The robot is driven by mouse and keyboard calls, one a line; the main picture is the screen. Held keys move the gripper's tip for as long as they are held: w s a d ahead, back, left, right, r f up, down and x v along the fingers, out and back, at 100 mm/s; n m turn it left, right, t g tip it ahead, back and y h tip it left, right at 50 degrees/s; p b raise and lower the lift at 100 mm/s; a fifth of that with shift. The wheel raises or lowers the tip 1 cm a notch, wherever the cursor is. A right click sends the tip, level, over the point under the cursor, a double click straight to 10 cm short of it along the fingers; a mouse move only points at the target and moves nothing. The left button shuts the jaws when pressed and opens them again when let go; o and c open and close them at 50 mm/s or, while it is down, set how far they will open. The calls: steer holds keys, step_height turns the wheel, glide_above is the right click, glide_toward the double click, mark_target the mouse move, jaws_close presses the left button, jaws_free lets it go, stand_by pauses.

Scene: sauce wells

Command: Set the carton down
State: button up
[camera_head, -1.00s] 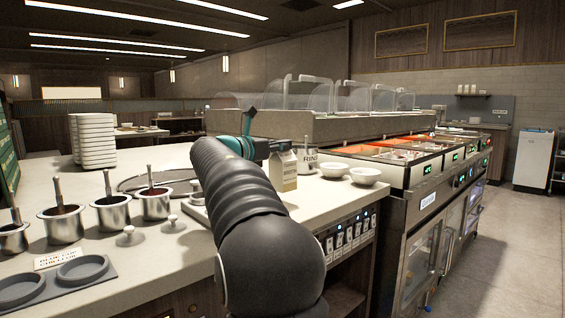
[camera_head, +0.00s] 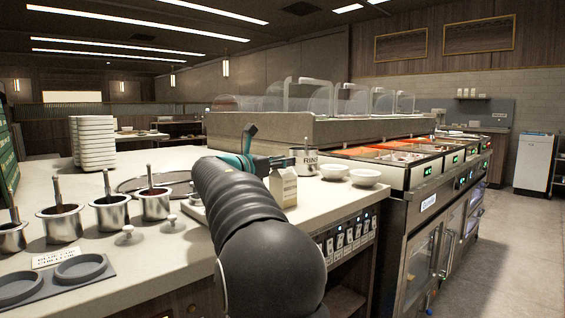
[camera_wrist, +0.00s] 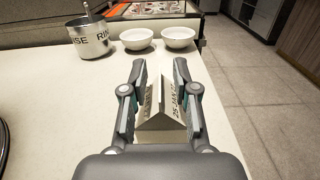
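The carton (camera_head: 284,187) is a small cream box with a gabled top and dark print. It is upright on the right part of the counter, and its base looks level with the counter top; the wrist view does not show the base. My gripper (camera_head: 281,161) is at the carton's top in the head view. In the wrist view, my gripper (camera_wrist: 160,65) has one finger along each side of the carton (camera_wrist: 162,122), with no clear gap. The counter (camera_head: 325,200) is pale and also shows in the wrist view (camera_wrist: 60,125).
A metal rinse pot (camera_wrist: 92,40) and two white bowls (camera_wrist: 137,39) (camera_wrist: 179,37) stand beyond the carton. The counter's right edge is close by, with floor (camera_wrist: 250,90) past it. Sauce pots (camera_head: 62,222) stand at left. Bare counter lies left of the carton.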

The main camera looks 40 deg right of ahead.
steer(key=shift+r, duration=0.15)
steer(key=a, duration=0.8)
steer(key=s+a, duration=0.1)
steer(key=a, duration=0.3)
stand_by(0.4)
